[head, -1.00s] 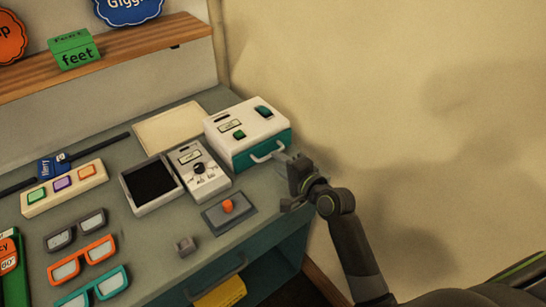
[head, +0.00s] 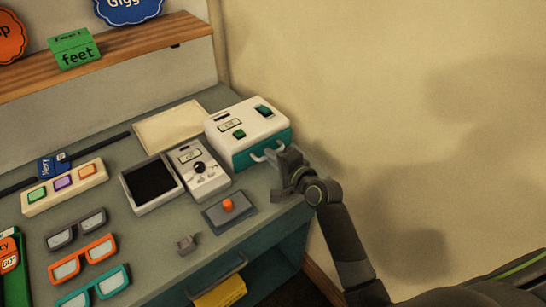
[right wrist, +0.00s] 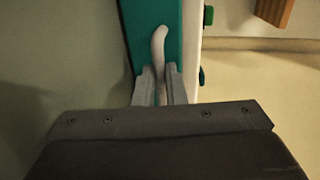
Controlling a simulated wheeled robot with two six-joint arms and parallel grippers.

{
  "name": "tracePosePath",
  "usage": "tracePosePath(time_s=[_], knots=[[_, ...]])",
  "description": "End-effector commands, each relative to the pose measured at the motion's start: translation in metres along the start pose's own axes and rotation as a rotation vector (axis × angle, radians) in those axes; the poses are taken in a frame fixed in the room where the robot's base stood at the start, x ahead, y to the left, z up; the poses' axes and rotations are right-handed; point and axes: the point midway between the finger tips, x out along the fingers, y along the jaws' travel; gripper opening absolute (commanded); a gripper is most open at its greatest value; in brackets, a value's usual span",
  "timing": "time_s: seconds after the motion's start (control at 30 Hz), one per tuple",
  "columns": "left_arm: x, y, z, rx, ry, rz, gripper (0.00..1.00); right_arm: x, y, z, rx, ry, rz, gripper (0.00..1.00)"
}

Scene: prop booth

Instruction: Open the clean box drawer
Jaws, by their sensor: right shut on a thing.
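The clean box (head: 245,122) is white on top with a teal drawer front (head: 277,143), and stands at the back right of the table. A pale curved handle (head: 258,157) sticks out from the drawer front. My right gripper (head: 280,160) is at the handle and shut on it. The drawer looks flush with the box. My left gripper is not in view.
A grey control box with a knob (head: 199,172), a dark-screened tray (head: 150,185) and an orange button on a plate (head: 229,207) lie close to the left of my gripper. Several glasses lie at the front left. The wall is to the right.

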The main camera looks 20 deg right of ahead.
Motion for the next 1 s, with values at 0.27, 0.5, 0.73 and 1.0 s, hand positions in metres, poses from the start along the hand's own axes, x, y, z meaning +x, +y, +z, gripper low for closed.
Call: tracePosePath(time_s=[0.27,0.5,0.73,1.0], knots=[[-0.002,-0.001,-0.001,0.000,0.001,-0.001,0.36,-0.004,0.001,0.000,0.000,0.000,0.002,0.00],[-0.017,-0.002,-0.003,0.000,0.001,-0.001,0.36,-0.045,0.009,-0.001,0.001,0.001,0.006,0.00],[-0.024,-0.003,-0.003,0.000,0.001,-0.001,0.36,-0.090,0.021,-0.001,0.000,0.001,0.006,0.00],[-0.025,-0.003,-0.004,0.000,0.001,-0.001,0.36,-0.110,0.024,0.000,0.000,0.000,0.002,0.00]])
